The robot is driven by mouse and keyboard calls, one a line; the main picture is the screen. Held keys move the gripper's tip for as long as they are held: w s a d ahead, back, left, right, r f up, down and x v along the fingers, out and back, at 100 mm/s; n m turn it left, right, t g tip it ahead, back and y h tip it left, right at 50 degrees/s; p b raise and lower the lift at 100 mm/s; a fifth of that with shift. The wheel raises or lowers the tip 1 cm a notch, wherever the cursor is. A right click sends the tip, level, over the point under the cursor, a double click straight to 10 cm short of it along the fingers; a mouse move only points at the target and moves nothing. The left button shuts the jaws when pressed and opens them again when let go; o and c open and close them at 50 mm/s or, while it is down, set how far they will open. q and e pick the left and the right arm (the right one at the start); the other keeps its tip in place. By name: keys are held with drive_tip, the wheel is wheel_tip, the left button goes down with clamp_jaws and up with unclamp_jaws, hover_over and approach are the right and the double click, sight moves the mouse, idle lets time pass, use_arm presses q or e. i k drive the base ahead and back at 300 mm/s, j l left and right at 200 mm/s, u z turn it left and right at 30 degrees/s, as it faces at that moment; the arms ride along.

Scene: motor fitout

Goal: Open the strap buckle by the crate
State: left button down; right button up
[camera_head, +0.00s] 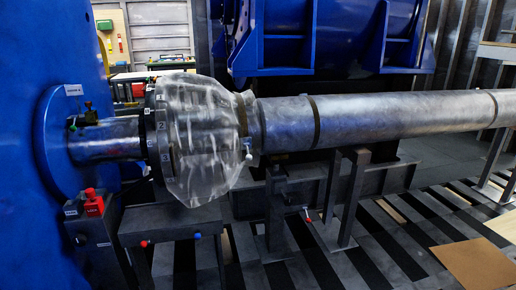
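I cannot make out a crate or clearly identify a strap buckle in this view. A clear, rounded plastic-like cover (198,150) sits around the horizontal metal shaft (380,117). Another brown band (314,122) circles the shaft farther right. It is too small to tell whether either band has a buckle. Neither of my grippers shows.
A large blue housing (45,55) fills the left side. Dark metal supports (275,205) stand under the shaft. A tan sheet (476,262) lies on the striped floor at lower right.

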sight(249, 157)
drive_tip(key=i+j+z, duration=0.2)
drive_tip(key=i+z, duration=0.25)
drive_tip(key=i+j+z, duration=0.9)
drive_tip(key=i+j, duration=0.1)
